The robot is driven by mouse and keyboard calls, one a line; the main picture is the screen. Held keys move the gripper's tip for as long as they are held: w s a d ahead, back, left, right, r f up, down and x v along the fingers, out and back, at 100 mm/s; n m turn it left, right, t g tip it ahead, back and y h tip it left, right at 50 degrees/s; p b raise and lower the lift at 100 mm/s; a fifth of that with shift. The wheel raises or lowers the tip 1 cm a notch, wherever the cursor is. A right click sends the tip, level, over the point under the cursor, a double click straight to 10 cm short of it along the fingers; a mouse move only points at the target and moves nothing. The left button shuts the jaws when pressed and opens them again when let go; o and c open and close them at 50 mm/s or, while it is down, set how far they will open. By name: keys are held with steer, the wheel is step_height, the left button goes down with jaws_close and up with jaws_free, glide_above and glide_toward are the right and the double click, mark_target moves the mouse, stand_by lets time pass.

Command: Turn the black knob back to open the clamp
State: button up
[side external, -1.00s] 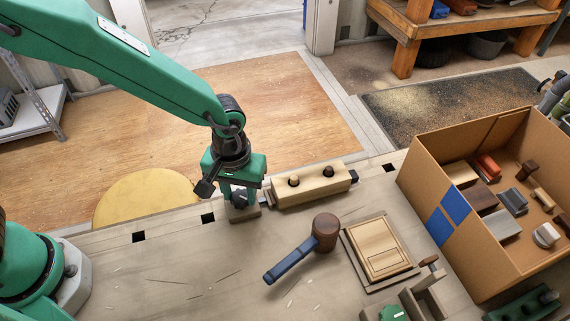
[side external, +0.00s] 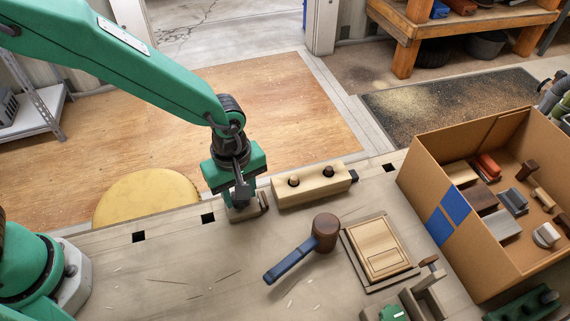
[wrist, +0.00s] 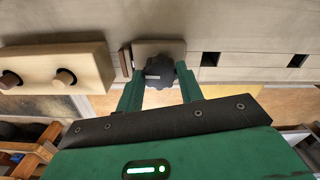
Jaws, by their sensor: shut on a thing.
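The black knob (wrist: 160,72) is a dark, lobed disc with a pale mark, seen in the wrist view. It sits on the clamp's grey plate (wrist: 172,47). My gripper (wrist: 160,77) is shut on the knob from above, with one green finger on each side of it. A thin brown strip (wrist: 126,62) stands upright at the plate's left edge in the wrist view. In the side view my gripper (side external: 241,200) covers the knob, and the clamp's brown and grey end (side external: 264,203) shows to its right.
A mallet (side external: 318,236), a framed wooden panel (side external: 381,248) and a cardboard box of parts (side external: 425,180) are farther right. The bench front left is mostly clear.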

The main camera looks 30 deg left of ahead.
steer(key=shift+r, duration=0.1)
stand_by(0.3)
steer(key=o, duration=1)
steer(key=shift+r, duration=0.1)
steer(key=shift+r, duration=3.8)
